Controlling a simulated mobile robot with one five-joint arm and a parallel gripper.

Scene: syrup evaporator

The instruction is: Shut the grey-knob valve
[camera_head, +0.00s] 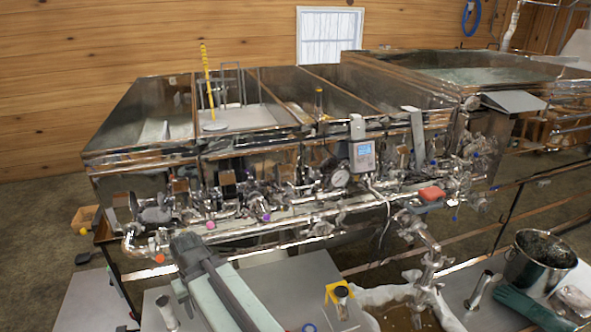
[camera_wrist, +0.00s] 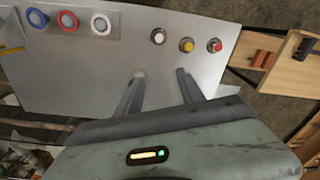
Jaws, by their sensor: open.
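The metal evaporator (camera_head: 300,135) has a row of pipes and valves (camera_head: 300,205) along its near side. Small coloured knobs show there, including an orange one (camera_head: 160,258), a magenta one (camera_head: 210,225) and a purple one (camera_head: 267,217). I cannot make out for certain which valve has the grey knob. My gripper (camera_wrist: 160,73) is open, with two dark fingers apart and nothing between them. In the head view, my arm's dark end is at the lower left, in front of the pipes. The fingertips cannot be made out there.
The wrist view shows a grey panel (camera_wrist: 110,65) with blue, red and white rings and white, yellow and red buttons. A wooden shelf (camera_wrist: 282,65) is at its right. A steel bucket (camera_head: 540,262) and green gloves (camera_head: 525,306) are at the right in the head view.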

